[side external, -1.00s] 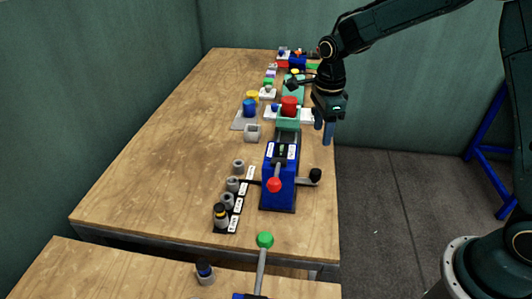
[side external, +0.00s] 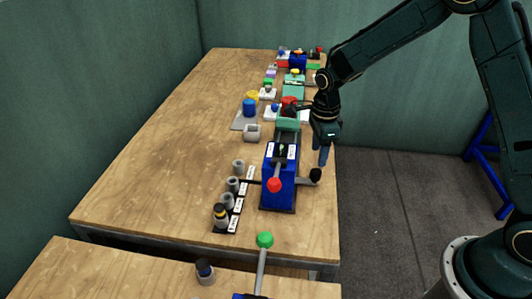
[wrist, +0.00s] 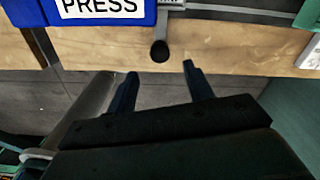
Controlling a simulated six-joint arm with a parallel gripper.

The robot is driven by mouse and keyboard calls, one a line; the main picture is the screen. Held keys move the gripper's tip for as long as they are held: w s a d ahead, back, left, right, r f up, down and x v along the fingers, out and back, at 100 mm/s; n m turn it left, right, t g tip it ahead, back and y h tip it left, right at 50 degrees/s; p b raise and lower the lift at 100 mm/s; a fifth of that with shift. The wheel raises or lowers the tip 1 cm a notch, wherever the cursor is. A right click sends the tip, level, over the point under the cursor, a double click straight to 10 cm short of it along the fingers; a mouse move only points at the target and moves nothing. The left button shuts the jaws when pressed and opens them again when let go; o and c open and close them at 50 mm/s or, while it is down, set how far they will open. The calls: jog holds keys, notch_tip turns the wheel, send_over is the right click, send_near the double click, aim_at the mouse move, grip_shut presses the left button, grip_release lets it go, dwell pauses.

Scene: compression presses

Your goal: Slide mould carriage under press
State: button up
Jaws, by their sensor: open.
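The blue press (side external: 279,188) stands near the right edge of the bench, with a red ball on its lever (side external: 274,185). Its blue body with a "PRESS" label (wrist: 100,8) shows at the top left of the wrist view. The green mould carriage (side external: 287,124) sits on dark rails behind the press. A side handle with a black knob (side external: 316,174) sticks out right of the press; the knob (wrist: 159,51) also shows in the wrist view. My gripper (side external: 321,160) points down just above the knob, open and empty. In the wrist view its fingertips (wrist: 160,75) flank the knob's line, apart from it.
Grey cups on a labelled strip (side external: 230,205) stand left of the press. A grey block (side external: 252,132) and a blue cylinder (side external: 249,107) lie farther back. A green-knobbed lever (side external: 265,240) rises in front. The left of the bench (side external: 150,160) is clear.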

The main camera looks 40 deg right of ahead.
aim_at(316, 172)
jog(key=shift+f, duration=3.45)
grip_shut()
